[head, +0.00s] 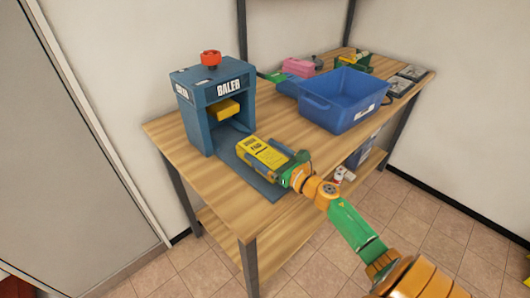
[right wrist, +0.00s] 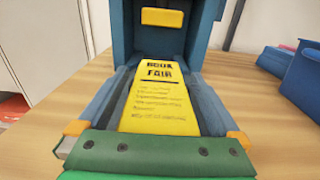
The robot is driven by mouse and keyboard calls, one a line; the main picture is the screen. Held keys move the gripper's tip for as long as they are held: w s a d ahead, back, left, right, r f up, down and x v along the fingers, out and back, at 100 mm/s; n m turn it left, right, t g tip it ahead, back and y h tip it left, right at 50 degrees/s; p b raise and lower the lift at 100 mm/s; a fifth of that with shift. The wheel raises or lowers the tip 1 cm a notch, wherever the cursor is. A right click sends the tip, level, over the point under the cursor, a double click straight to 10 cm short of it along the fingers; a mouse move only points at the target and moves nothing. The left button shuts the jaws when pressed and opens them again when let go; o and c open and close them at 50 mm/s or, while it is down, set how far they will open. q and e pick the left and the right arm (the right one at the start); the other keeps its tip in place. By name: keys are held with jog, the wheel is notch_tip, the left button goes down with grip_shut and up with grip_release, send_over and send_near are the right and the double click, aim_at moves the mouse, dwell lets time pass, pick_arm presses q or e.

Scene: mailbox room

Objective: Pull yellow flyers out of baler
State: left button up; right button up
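The blue baler (head: 213,105) stands at the left end of the wooden table, with a red knob on top and a yellow block (head: 223,110) in its opening. A stack of yellow flyers (head: 262,152) lies on the flat blue plate (head: 232,143) in front of the opening. In the right wrist view the flyers (right wrist: 158,100) read "BOOK FAIR" and point toward the baler. My right gripper (head: 281,164) is low at the flyers' near end. Its fingers lie on either side of the stack, with a gap visible on the left. My left gripper is not in view.
A blue bin (head: 340,98) stands on the table right of the baler. Pink and green items (head: 299,66) lie behind it, and grey trays (head: 407,78) lie at the far right. The table's front edge (head: 300,205) is near my right arm. Bare tabletop lies between baler and bin.

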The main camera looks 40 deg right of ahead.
jog(key=s, duration=0.4)
jog(key=s+b, duration=0.1)
jog(key=s, duration=0.2)
jog(key=shift+d, duration=0.35)
